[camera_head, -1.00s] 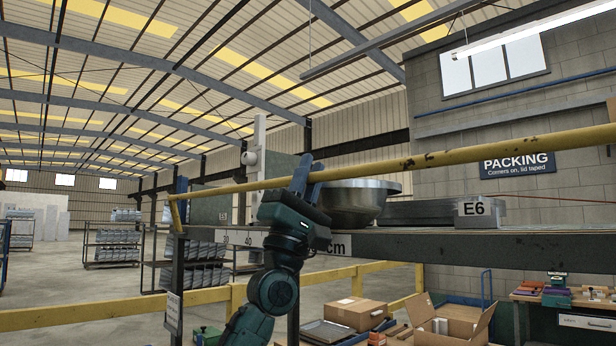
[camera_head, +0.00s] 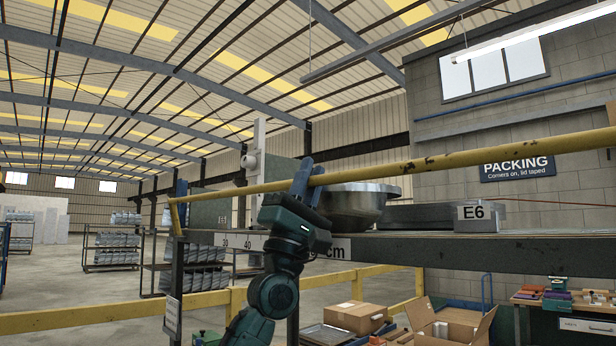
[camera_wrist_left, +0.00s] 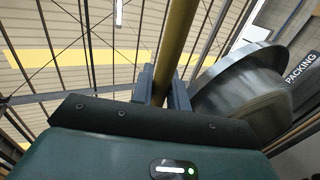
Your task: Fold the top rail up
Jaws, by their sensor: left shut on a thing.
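The top rail (camera_head: 450,158) is a worn yellow bar that runs across the head view above the shelf, from a bracket at the left to the right edge. It slopes up to the right in the picture. My left gripper (camera_head: 304,178) is shut on the rail near its middle, just left of the metal bowl. In the left wrist view the rail (camera_wrist_left: 178,45) passes between the two fingers of the gripper (camera_wrist_left: 164,88). The part of the rail between the fingers is partly hidden. My right gripper is not in view.
A steel bowl (camera_head: 352,204) stands on the shelf (camera_head: 480,250) close behind the rail and gripper. Flat grey trays (camera_head: 420,215) with an E6 label (camera_head: 478,212) lie to its right. Below are a yellow guard rail (camera_head: 130,311), cardboard boxes (camera_head: 356,316) and a workbench (camera_head: 585,301).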

